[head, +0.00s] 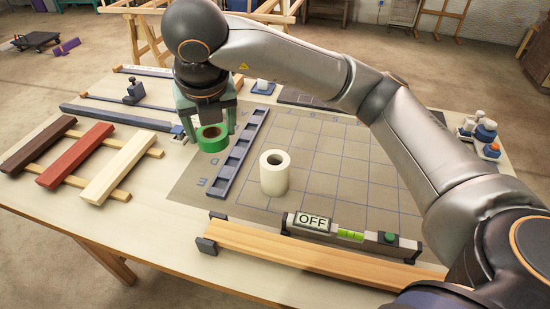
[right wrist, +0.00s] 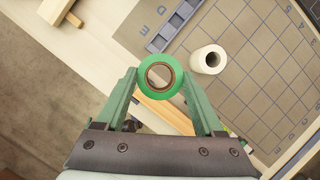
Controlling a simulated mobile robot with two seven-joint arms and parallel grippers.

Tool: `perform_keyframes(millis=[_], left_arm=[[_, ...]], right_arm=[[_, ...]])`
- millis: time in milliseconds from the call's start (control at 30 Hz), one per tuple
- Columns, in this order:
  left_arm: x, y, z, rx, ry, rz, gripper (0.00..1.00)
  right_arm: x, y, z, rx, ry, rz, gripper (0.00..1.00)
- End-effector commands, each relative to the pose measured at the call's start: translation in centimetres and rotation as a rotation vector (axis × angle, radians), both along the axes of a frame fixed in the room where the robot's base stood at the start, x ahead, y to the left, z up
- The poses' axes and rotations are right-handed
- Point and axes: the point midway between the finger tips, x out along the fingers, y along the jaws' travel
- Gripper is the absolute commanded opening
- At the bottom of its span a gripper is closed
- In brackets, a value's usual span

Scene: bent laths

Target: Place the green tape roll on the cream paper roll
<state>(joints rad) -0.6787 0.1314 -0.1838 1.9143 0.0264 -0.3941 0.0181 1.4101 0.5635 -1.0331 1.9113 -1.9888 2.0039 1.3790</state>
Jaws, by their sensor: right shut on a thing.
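The green tape roll (head: 212,142) is held in my right gripper (head: 208,125), whose fingers are shut on it from both sides. It also shows in the right wrist view (right wrist: 147,88) between the fingertips, its round opening facing the camera. The cream paper roll (head: 274,173) stands upright on the gridded mat, its hollow top open. In the right wrist view the paper roll (right wrist: 209,60) is right of the tape roll and apart from it. In the head view the tape roll is left of the paper roll, beyond the blue tray. My left gripper is not in view.
A blue slotted tray (head: 240,158) lies just left of the paper roll. A spirit level (head: 340,229) and a wooden lath (head: 310,252) lie at the front. Brown, red and cream laths (head: 76,155) lie at left. Grid mat (head: 335,165) right of the paper roll is clear.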

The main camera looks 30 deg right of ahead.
Motion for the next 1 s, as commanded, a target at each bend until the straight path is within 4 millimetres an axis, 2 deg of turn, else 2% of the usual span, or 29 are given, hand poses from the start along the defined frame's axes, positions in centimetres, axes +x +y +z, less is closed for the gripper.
perform_keyframes(millis=[167,433,500,700,867,933,1000], left_arm=[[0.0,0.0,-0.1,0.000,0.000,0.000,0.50],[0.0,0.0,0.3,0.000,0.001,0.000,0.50],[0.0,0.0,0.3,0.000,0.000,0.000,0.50],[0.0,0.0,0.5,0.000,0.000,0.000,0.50],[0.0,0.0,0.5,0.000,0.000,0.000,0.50],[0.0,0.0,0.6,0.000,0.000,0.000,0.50],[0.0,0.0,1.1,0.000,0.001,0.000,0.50]], right_arm=[[0.1,-2.8,-1.3,0.002,0.006,-0.028,0.15],[0.3,-9.6,-4.0,-0.003,0.005,-0.028,0.15],[0.3,-10.6,-5.7,-0.002,0.007,-0.024,0.15],[0.5,-12.7,-8.3,-0.001,0.003,-0.020,0.15],[0.5,-13.4,-9.3,0.000,0.002,-0.020,0.15],[0.5,-14.2,-10.1,-0.001,0.004,-0.023,0.15],[0.5,-13.9,-11.1,0.000,0.006,-0.018,0.15]])
